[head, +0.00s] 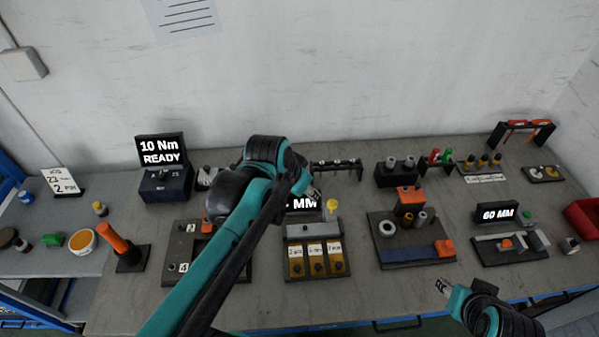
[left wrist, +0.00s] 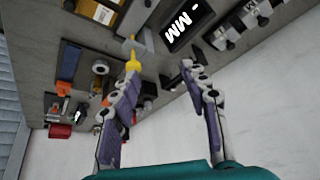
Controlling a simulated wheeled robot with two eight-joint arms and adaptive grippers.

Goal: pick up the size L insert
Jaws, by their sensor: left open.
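I cannot make out which piece is the size L insert; no size mark on a metal piece is readable. My left gripper (head: 313,191) is over the middle of the bench, in front of this rack. In the left wrist view its fingers (left wrist: 160,68) are apart with nothing between them. My right gripper (head: 443,286) is low near the bench's front edge; its jaw gap is unclear.
A yellow-topped item (head: 332,206) stands close to my left gripper, beside an "MM" display (head: 304,204). A tray with three labelled yellow compartments (head: 316,261) is in front. A fixture plate (head: 385,254) with rings and orange blocks lies to the right. My left arm hides part of the bench.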

